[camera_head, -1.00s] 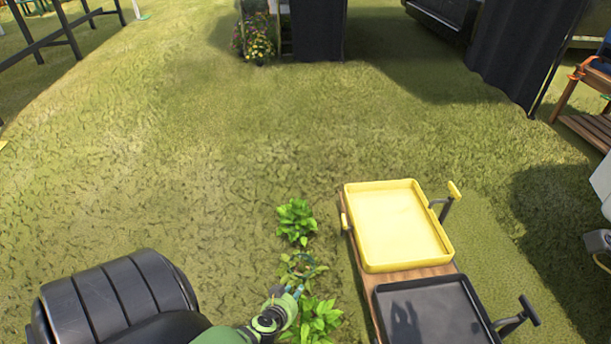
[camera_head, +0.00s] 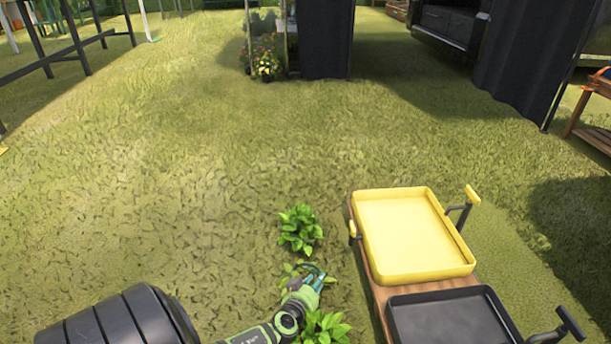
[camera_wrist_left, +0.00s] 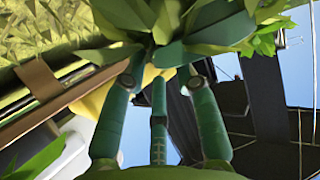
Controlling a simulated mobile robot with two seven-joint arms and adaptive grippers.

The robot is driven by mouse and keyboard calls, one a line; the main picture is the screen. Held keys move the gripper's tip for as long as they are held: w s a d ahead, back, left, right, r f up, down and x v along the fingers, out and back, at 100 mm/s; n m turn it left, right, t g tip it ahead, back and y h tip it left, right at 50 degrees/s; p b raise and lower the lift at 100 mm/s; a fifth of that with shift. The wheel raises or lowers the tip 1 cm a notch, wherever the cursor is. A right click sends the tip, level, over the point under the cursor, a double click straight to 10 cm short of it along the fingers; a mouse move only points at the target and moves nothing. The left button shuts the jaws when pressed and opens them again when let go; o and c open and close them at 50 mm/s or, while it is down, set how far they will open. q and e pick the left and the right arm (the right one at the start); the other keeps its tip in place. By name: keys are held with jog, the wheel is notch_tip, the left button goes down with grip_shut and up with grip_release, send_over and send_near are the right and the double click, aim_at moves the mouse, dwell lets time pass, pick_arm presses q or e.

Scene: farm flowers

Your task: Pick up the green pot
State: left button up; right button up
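No green pot shows clearly in either view. My left gripper (camera_head: 314,278) reaches in from the bottom left, low among a row of leafy green plants beside the cart. In the left wrist view its green fingers (camera_wrist_left: 160,78) point up at a leafy plant (camera_wrist_left: 165,22), with leaves close around the tips. Sky shows between the finger bases. Whether the tips grip a pot or stem is hidden by leaves. The middle plant (camera_head: 291,270) is partly behind the gripper. One plant (camera_head: 299,228) stands beyond it and another (camera_head: 325,327) nearer. My right gripper is not seen.
A wooden cart (camera_head: 378,290) with a yellow tray (camera_head: 410,230) and a black tray (camera_head: 450,322) stands close to the right of the plants. Potted flowers (camera_head: 265,62) stand far back beside a dark panel (camera_head: 325,40). Open grass lies ahead and to the left.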

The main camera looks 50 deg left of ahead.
pick_arm(q)
jog(key=shift+w+a+f, duration=0.15)
jog(key=shift+w+f, duration=0.15)
jog(key=shift+w, duration=0.2)
grip_shut()
jog(key=shift+r, duration=0.2)
